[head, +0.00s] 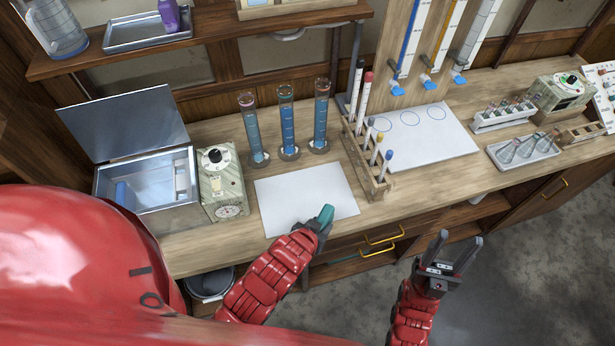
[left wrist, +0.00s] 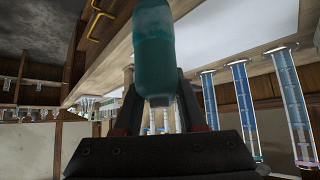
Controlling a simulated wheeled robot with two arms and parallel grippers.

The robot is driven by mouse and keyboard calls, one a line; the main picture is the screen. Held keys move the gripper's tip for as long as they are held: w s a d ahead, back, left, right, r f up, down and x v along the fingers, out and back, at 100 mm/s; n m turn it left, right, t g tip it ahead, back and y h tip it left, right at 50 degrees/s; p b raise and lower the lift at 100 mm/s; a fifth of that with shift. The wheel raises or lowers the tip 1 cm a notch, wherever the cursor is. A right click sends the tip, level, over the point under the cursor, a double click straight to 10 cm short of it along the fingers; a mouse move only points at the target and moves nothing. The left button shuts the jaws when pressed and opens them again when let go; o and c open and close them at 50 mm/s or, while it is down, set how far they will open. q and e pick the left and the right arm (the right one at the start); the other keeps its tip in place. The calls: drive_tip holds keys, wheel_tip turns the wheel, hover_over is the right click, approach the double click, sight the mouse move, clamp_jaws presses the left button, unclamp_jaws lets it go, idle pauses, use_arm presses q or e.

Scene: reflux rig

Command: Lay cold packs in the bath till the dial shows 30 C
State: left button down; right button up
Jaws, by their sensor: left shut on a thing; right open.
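The metal bath (head: 150,218) stands at the left of the bench with its lid (head: 125,122) raised. A blue object (head: 122,192), perhaps a cold pack, and a pale upright piece (head: 181,178) are inside. My left gripper (head: 321,222) is shut on a teal cold pack (head: 326,214) above the bench's front edge, right of the bath. The teal pack (left wrist: 153,50) also shows upright between the fingers in the left wrist view. My right gripper (head: 455,250) is open and empty, beyond the bench front.
A white sheet (head: 300,195) lies right of the control box, with several blue-filled cylinders (head: 287,120) behind it. A wooden rack (head: 375,185) of tubes stands right of the sheet. A shelf (head: 210,40) overhangs the back. Drawers with yellow handles (head: 383,236) are below.

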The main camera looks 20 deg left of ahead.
use_arm(q)
drive_tip(key=shift+s+r, duration=0.1)
drive_tip(key=shift+r, duration=0.05)
drive_tip(key=w+a+b, duration=0.2)
drive_tip(key=w+b, duration=0.1)
drive_tip(key=w+a+f+b, duration=0.1)
drive_tip(key=w+a+b, duration=0.1)
drive_tip(key=w+b, duration=0.2)
drive_tip(key=w+a+f+b, duration=0.1)
drive_tip(key=w+a+b, duration=0.1)
drive_tip(key=w+b, duration=0.1)
drive_tip(key=shift+w+a+b, duration=0.25)
drive_tip(key=shift+w+b, duration=0.05)
drive_tip(key=shift+b, duration=0.45)
drive_tip(key=shift+w+a+r+p, duration=0.1)
drive_tip(key=shift+w+a+p, duration=0.3)
drive_tip(key=shift+w, duration=0.25)
drive_tip(key=shift+w+a+p, duration=0.25)
drive_tip(key=shift+w+a, duration=0.2)
drive_tip(key=shift+w, duration=0.15)
wheel_tip(320, 180, down, 2)
drive_tip(key=shift+f+p, duration=0.2)
drive_tip(key=shift+p, duration=0.55)
drive_tip(key=shift+f, duration=0.3)
drive_tip(key=shift+f, duration=0.15)
